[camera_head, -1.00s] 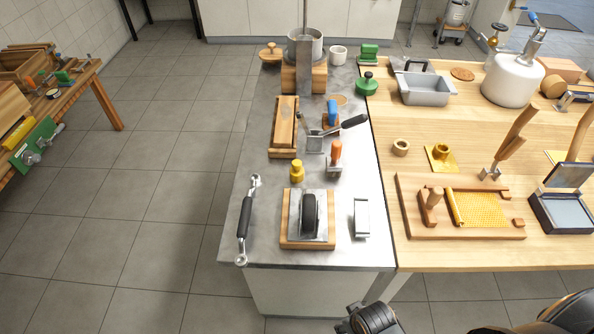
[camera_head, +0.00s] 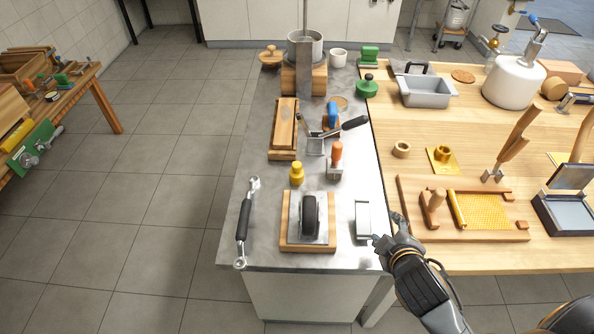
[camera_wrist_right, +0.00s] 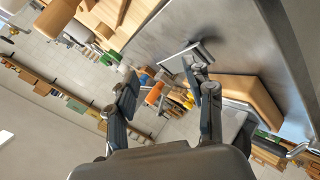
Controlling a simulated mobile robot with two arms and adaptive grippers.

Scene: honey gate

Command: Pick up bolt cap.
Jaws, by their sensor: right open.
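No piece is clearly marked as the bolt cap; the likeliest is a small yellow knobbed cap (camera_head: 297,174), upright on the grey metal counter (camera_head: 265,215). It stands behind the wooden block with the black-handled metal tool (camera_head: 309,219). My right gripper (camera_head: 387,229) is at the counter's right front edge, just right of a silver metal bracket (camera_head: 362,219), apart from the yellow cap. In the right wrist view the gripper (camera_wrist_right: 166,84) has its two fingers spread, and I see nothing held. The silver bracket (camera_wrist_right: 190,55) shows there beyond the fingers. My left gripper is out of view.
An orange-handled tool (camera_head: 336,155) stands right of the yellow cap, and a wrench-like bar with a black grip (camera_head: 243,220) lies on the left. A wooden tray with a yellow sheet (camera_head: 420,231) lies on the wooden table.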

